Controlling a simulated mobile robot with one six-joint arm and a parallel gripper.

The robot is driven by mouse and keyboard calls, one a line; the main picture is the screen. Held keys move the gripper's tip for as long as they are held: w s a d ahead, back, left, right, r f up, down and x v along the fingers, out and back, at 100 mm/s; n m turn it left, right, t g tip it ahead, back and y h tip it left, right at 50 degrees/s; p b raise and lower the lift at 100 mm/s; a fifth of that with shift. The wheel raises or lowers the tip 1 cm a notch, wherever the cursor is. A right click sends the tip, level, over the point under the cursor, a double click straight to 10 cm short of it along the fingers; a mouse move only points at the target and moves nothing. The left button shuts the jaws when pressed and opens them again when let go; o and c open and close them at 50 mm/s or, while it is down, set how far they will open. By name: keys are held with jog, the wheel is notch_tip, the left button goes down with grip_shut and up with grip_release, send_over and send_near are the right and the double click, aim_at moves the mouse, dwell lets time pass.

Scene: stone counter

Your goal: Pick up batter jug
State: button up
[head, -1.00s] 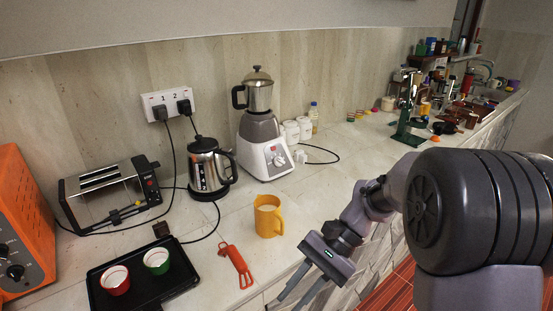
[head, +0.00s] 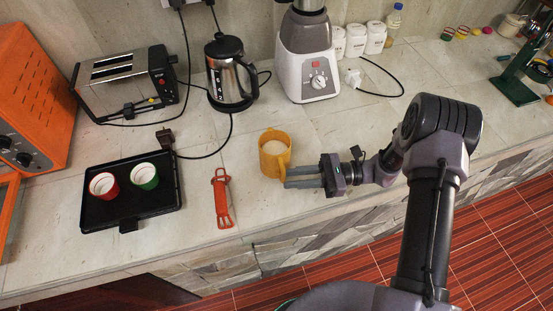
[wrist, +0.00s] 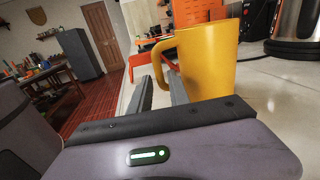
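The batter jug is a yellow jug (head: 273,154) with pale contents, standing upright near the counter's front edge. In the wrist view the jug (wrist: 209,62) fills the upper right, its handle on its left side. My gripper (head: 287,178) is level and comes from the right, fingertips at the jug's near right side. In the wrist view the fingers (wrist: 160,76) are apart with a gap between them, and the handle is close beyond the tips. I cannot tell whether the handle lies between the fingers or whether they touch it.
A red-orange utensil (head: 221,199) lies left of the jug. A black tray (head: 128,215) holds a red cup (head: 104,186) and a green cup (head: 145,176). A kettle (head: 231,77), toaster (head: 125,82) and blender (head: 309,60) stand behind. The counter right of the jug is fairly clear.

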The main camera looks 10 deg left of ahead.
aim_at(281, 179)
jog(key=b+x, duration=0.1)
jog(key=x, duration=0.5)
jog(key=shift+w+a, duration=0.1)
grip_shut()
dwell(1.1)
